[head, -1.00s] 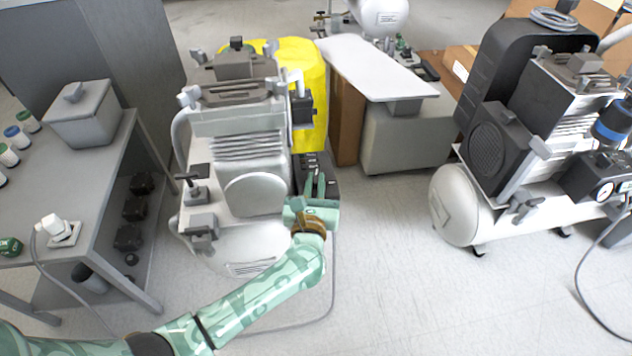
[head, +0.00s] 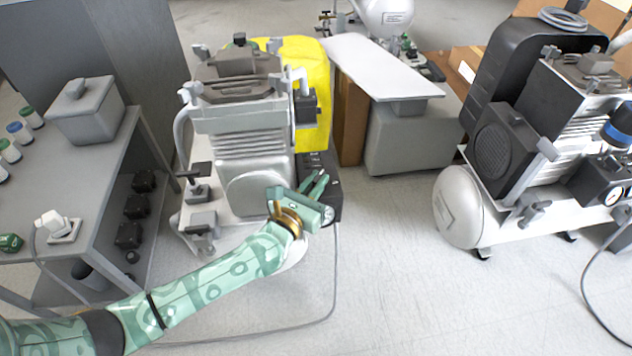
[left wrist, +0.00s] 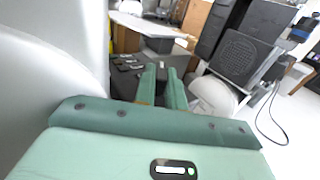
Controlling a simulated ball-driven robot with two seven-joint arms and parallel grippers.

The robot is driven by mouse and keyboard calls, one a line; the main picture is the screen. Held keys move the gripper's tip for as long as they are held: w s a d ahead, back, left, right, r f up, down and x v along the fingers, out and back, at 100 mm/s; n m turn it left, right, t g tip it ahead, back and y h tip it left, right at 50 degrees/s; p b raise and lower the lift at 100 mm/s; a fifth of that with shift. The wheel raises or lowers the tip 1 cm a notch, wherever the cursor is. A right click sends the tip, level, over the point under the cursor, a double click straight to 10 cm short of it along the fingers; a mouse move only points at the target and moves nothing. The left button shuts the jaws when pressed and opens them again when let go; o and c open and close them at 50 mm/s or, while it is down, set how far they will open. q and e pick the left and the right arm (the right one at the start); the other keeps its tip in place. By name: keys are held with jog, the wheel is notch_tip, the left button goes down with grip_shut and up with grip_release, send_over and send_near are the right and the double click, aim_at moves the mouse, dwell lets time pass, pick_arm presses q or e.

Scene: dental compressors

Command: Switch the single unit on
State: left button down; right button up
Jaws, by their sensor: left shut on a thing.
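The single compressor unit (head: 240,150) stands left of centre, with a pale ribbed body and a white tank. A black control box (head: 334,204) sits at its right side, and the box shows in the left wrist view (left wrist: 124,84) with several small parts on top. My left gripper (head: 320,182) is at this box, its fingers slanting up and right. In the left wrist view the fingers (left wrist: 161,70) are close together against the box. They are shut on a small part of it, which the fingers hide. The switch's position cannot be seen. My right gripper is out of view.
A larger compressor (head: 520,150) with a black housing stands at the right. A grey bench (head: 95,180) stands at the left. A grey cable runs along the floor. Floor between the compressors is clear.

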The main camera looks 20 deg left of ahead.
pick_arm(q)
jog(key=shift+f, duration=0.1)
jog(key=c, duration=1.5)
grip_release()
jog(key=shift+o, duration=0.2)
